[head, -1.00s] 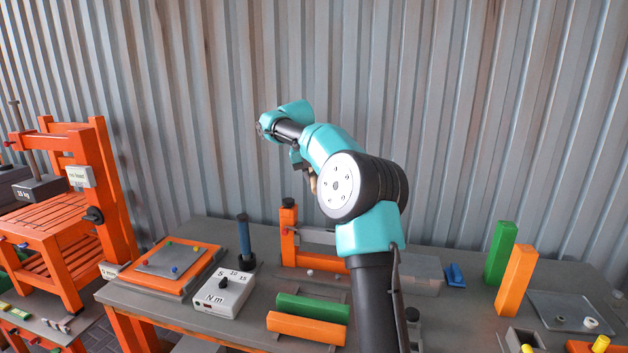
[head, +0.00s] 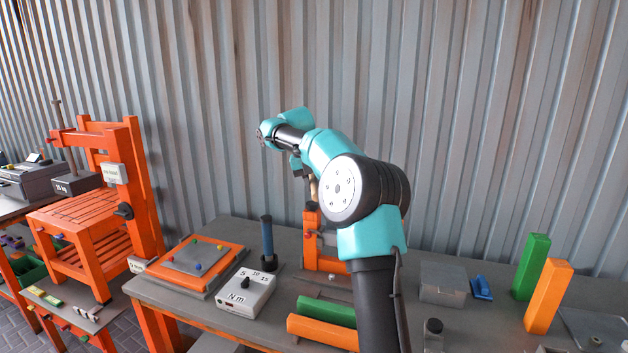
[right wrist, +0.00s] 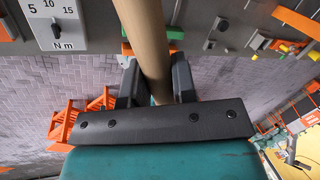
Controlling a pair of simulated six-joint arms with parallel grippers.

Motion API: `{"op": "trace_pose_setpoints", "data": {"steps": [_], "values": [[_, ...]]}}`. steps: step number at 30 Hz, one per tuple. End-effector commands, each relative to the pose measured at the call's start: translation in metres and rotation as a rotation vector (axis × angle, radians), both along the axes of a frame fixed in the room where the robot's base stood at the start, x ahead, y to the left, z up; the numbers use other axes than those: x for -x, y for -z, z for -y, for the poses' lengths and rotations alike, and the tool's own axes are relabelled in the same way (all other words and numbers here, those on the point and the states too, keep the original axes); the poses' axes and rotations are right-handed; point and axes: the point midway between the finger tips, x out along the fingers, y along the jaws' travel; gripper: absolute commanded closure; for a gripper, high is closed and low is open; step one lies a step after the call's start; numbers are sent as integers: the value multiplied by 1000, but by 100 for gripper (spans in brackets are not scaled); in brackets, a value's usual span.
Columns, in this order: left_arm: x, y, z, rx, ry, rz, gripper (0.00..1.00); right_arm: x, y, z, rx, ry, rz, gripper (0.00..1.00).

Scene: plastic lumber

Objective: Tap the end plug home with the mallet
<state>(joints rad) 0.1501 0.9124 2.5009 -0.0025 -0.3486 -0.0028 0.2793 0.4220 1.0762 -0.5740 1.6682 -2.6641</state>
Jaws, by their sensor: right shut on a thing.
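My right gripper (right wrist: 155,85) is shut on a tan wooden handle (right wrist: 145,40), taken as the mallet's. In the head view the handle (head: 313,188) shows as a short tan piece beside my right arm. The mallet's head cannot be made out in either view. An orange upright post (head: 312,225) stands on the bench with a dark cap (head: 311,206) on top, perhaps the end plug; how far it sits in cannot be told. The handle shows just above this cap in the picture; contact cannot be judged. My left gripper is out of view.
A blue cylinder (head: 267,238), a torque box (head: 246,291) and an orange-edged board (head: 160,277) are on the bench's left. Green (head: 326,310) and orange (head: 322,332) bars lie in front. A grey box (head: 443,285) and upright green (head: 531,267) and orange (head: 548,296) blocks stand right.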

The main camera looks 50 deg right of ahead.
Motion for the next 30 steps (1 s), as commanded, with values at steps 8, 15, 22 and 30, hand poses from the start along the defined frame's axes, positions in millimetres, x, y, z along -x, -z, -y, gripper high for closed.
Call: {"op": "trace_pose_setpoints", "data": {"steps": [8, 15, 22, 30], "values": [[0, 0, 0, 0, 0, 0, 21, 0, 28, 0, 1, 0, -1, 100], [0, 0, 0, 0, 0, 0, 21, 0, 39, 0, 1, -1, 2, 100], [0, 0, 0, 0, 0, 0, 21, 0, 40, 0, 1, -1, 2, 100], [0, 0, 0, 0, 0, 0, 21, 1, 56, 0, 0, -1, -2, 100]]}}
